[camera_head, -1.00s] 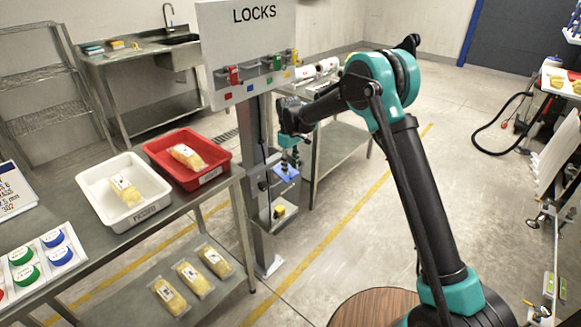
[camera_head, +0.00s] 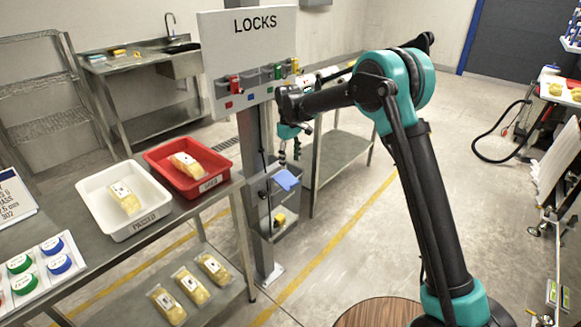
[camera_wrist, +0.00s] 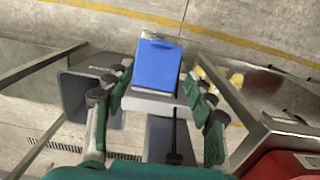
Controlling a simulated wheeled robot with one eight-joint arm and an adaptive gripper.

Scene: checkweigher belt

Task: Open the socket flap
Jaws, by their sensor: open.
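The blue socket flap (camera_head: 287,180) sits on a grey box on the metal post, below the LOCKS board. In the head view it shows as a pale blue plate standing out at a tilt. In the wrist view the flap (camera_wrist: 157,64) is a blue rectangle with a strip of grey housing past its far edge. My gripper (camera_head: 290,156) is open and empty, just above the flap. In the wrist view my gripper (camera_wrist: 155,84) has its fingers apart, on either side of the flap. No clear contact shows.
The LOCKS board (camera_head: 247,60) with coloured locks stands above my gripper. A small tray (camera_head: 279,222) with a yellow item is below the flap. A red bin (camera_head: 160,158) and white bin (camera_head: 90,190) stand on the table to the left.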

